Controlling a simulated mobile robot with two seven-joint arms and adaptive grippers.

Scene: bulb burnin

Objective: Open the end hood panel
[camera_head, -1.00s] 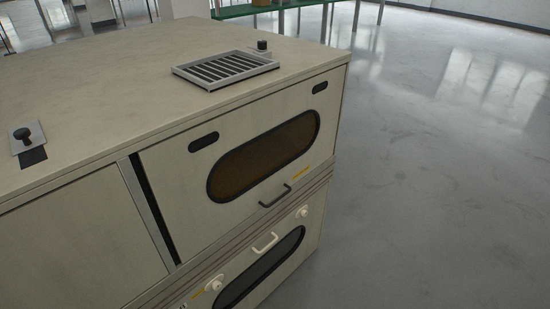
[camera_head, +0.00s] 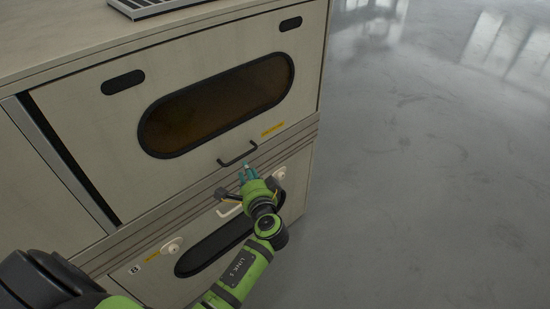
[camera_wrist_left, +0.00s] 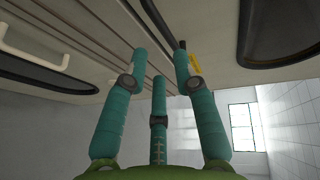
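The upper hood panel (camera_head: 80,105) is a cream panel with a long rounded amber window and looks shut. Its dark bar handle (camera_head: 238,155) sits below the window, next to a yellow label. My left gripper (camera_head: 246,172) is just below the handle, fingers pointing up at it. In the left wrist view the teal fingers (camera_wrist_left: 162,70) are spread apart with nothing held, and the dark handle (camera_wrist_left: 158,20) lies beyond the tips, partly behind the right-hand finger. I cannot tell whether they touch. My right gripper is not in view.
A lower panel with a dark window (camera_head: 205,250), round white knobs (camera_head: 172,246) and a pale handle sits under the hood; my left arm partly covers it. A vent grille (camera_head: 150,8) lies on top. Open grey floor (camera_head: 430,190) lies to the right.

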